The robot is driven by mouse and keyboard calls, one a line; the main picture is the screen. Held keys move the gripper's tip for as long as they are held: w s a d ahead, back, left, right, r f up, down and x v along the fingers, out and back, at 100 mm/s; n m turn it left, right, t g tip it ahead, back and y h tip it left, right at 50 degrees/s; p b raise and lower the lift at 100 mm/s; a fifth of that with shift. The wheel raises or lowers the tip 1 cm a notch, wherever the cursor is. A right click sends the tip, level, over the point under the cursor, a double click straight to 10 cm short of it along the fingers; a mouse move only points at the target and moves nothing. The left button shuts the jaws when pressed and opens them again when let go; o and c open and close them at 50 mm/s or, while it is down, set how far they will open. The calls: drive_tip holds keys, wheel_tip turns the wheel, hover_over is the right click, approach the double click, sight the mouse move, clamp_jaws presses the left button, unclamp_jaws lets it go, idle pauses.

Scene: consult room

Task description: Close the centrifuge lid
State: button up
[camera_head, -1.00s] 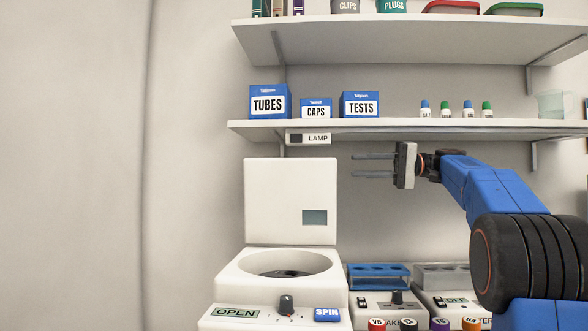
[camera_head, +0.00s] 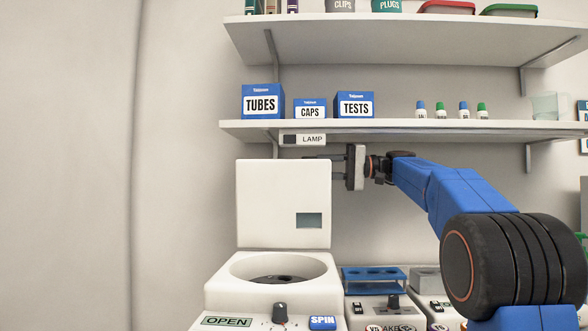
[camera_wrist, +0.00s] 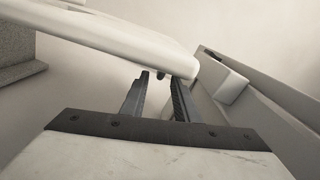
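The white centrifuge (camera_head: 222,292) stands at the lower middle of the head view, with an OPEN label, a knob and a blue SPIN button. Its lid (camera_head: 265,205) stands upright at the back of the round bowl. My gripper (camera_head: 312,157) is at the lid's upper right corner, its fingers pointing left and partly hidden behind the lid. In the wrist view the lid (camera_wrist: 120,35) crosses above my fingers (camera_wrist: 160,85), which are apart with nothing between them. I cannot tell whether they touch the lid.
The lower shelf (camera_head: 400,127) with its LAMP label runs just above my gripper. It bears blue boxes and small bottles. A blue rack (camera_head: 372,280) and other devices stand right of the centrifuge. Left of it is bare wall.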

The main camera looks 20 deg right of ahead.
sight(294, 167)
drive_tip(key=shift+x, duration=2.8)
clamp_jaws()
